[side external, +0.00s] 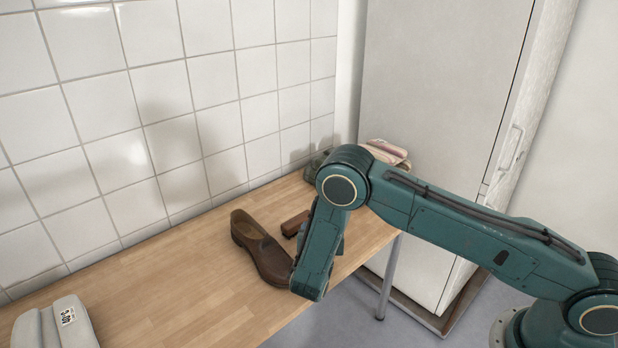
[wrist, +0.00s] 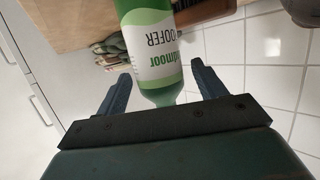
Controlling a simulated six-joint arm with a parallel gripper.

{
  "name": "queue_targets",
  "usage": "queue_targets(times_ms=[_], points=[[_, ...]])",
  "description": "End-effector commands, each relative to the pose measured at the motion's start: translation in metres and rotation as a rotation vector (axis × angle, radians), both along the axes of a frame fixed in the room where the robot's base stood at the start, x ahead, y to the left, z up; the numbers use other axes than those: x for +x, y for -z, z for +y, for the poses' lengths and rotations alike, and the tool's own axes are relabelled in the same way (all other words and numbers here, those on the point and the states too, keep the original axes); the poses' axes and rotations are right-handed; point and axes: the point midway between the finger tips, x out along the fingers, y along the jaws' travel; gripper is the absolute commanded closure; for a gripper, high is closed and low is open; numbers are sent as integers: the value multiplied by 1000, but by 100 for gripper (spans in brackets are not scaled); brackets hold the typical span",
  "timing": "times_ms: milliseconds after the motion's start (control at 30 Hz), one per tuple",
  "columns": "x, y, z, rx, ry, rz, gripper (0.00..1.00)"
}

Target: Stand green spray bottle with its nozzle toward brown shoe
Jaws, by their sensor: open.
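The green spray bottle (wrist: 157,45) shows in the wrist view with a white and green label, its lettering upside down. It lies between the two fingers of my gripper (wrist: 161,72), with its narrowing end toward the palm. The fingers are open, with a visible gap on the left; contact on the right is unclear. Its nozzle and which way that points are hidden. In the side view my arm hides the bottle and the fingers. The brown shoe (side external: 262,247) rests on the wooden counter, just left of my forearm's lower end.
A brown block-like item (side external: 295,223) sits behind the shoe, partly hidden by my arm. A dark green item (side external: 316,165) and striped cloth-like items (side external: 387,153) are at the far end. A grey object (side external: 55,325) is front left. Counter (side external: 165,275) between is clear; tiled wall behind.

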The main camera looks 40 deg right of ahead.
Motion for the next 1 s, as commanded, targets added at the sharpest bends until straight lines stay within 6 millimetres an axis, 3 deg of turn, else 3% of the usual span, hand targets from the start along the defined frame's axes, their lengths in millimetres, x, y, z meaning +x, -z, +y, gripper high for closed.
queue_targets(times_ms=[500, 1000], points=[[-49, -23, 53, 0, -2, 0, 30], [-58, -26, 61, -1, 0, -1, 30]])
